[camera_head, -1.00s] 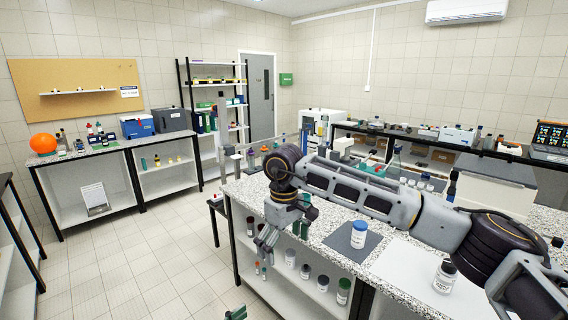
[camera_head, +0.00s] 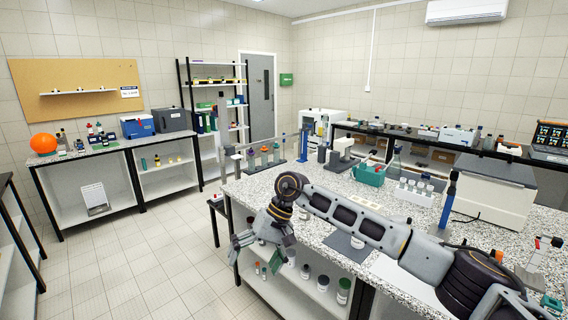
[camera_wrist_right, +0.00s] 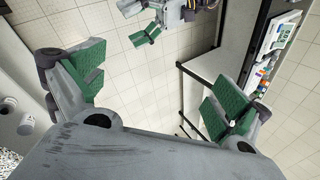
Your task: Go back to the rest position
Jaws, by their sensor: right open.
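My right gripper (camera_head: 256,254) is in the head view, past the left front edge of the speckled bench (camera_head: 312,232). Its fingers with green pads are spread and hold nothing. In the right wrist view the same gripper (camera_wrist_right: 155,95) shows two wide-apart fingers with only floor and furniture beyond. My right arm reaches across the bench from the lower right. My left gripper is outside the head view. A gripper with green pads at the top of the right wrist view (camera_wrist_right: 146,33) looks like my left one; its jaw state is unclear.
Jars (camera_head: 343,290) stand on the shelf under the bench, near the right gripper. A dark mat (camera_head: 342,246) lies partly behind my arm. A green basket (camera_head: 370,174) and a rack of beakers (camera_head: 415,192) stand farther back. The tiled floor (camera_head: 150,270) at left is clear.

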